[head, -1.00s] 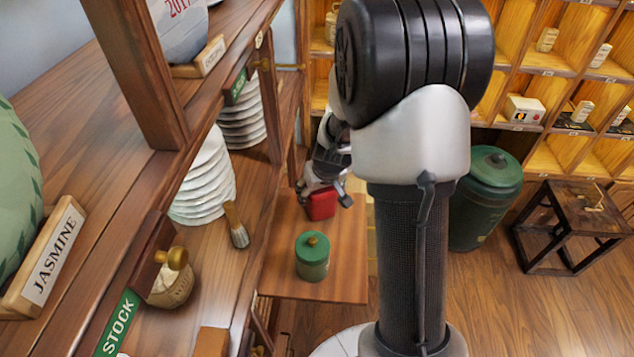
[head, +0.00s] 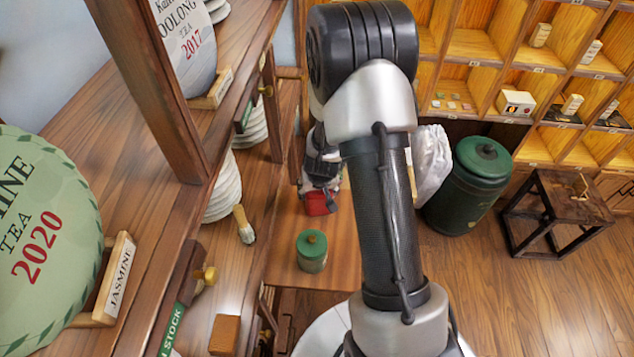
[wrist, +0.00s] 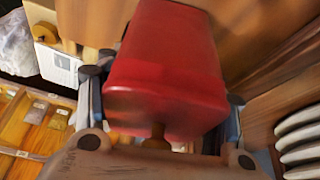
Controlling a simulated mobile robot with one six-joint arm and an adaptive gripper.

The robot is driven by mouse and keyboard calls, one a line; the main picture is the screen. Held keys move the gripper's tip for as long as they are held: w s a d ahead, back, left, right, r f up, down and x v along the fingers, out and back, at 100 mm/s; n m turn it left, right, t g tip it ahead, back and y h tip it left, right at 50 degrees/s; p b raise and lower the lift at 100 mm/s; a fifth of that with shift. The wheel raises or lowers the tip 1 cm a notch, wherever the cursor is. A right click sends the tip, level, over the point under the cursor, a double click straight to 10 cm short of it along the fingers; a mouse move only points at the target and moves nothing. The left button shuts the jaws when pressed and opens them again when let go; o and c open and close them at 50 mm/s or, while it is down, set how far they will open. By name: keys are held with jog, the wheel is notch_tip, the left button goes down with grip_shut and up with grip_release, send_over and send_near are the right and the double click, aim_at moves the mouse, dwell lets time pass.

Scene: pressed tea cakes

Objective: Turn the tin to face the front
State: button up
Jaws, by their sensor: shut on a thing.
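The red tin (head: 317,203) is at the wooden counter, behind the green canister. It fills the upper middle of the wrist view (wrist: 165,70), somewhat blurred, and looks tilted there. My gripper (head: 322,187) is shut on the red tin, with one finger on each side of it in the wrist view (wrist: 160,108). No label shows on the sides I can see. I cannot tell whether its base touches the counter.
The green canister (head: 312,251) with a brass knob stands close in front on the counter (head: 338,268). A large green bin (head: 468,190) and dark stool (head: 562,205) stand at right.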

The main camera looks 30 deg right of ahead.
aim_at(317, 192)
jog(key=shift+r+m+h+p, duration=0.25)
jog(key=shift+m+p, duration=0.45)
jog(key=shift+p, duration=1.8)
jog(key=shift+s+d+f+m+p, duration=0.15)
jog(key=shift+m+p, duration=0.35)
jog(key=shift+p, duration=0.45)
jog(key=shift+f, duration=0.1)
jog(key=shift+f+b, duration=0.3)
jog(key=shift+f, duration=0.1)
jog(key=shift+h, duration=0.25)
jog(key=o, duration=1.2)
jog(key=shift+r, duration=0.15)
jog(key=v, duration=1.1)
jog(key=shift+r, duration=0.4)
